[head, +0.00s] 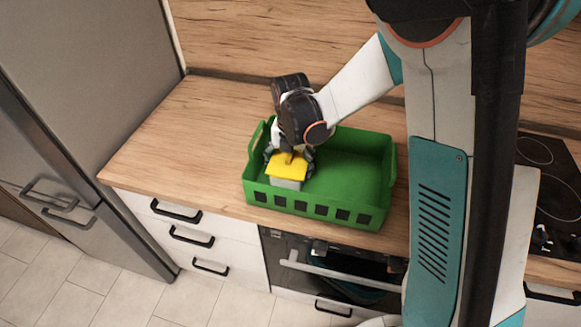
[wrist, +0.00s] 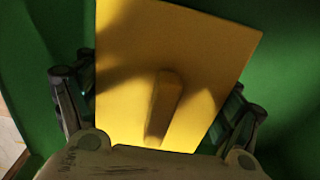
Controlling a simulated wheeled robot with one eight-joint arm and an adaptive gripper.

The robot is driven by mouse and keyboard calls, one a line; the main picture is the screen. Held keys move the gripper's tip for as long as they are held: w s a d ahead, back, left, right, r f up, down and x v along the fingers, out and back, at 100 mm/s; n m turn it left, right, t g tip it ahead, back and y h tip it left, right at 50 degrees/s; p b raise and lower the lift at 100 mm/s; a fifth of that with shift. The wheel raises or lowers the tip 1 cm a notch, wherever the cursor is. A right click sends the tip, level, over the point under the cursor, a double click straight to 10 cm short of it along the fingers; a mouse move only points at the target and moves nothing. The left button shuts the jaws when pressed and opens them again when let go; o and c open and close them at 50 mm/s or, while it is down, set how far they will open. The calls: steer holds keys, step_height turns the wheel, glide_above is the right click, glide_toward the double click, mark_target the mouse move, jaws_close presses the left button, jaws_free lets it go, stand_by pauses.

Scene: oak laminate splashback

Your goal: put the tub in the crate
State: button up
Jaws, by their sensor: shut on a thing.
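The tub has a flat yellow lid with a raised ridge and a pale grey body (head: 287,183). It is within the left part of the green crate (head: 375,217) on the worktop. I cannot tell whether the tub touches the crate floor. My gripper (head: 291,158) is above the tub with its fingers down its two sides, shut on it. In the wrist view the yellow lid (wrist: 190,60) fills the middle, between the two fingers of my gripper (wrist: 158,110). Green crate surfaces (wrist: 45,45) surround it. The fingertips are partly hidden by the lid.
The oak worktop (head: 170,150) is clear left of the crate. A grey fridge (head: 90,80) stands at the left. A dark hob (head: 555,180) is at the right. The wooden splashback (head: 270,40) rises behind. The crate's right part is empty.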

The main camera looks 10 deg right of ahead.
steer(key=shift+f, duration=0.25)
steer(key=shift+f, duration=0.15)
steer(key=o, duration=1.3)
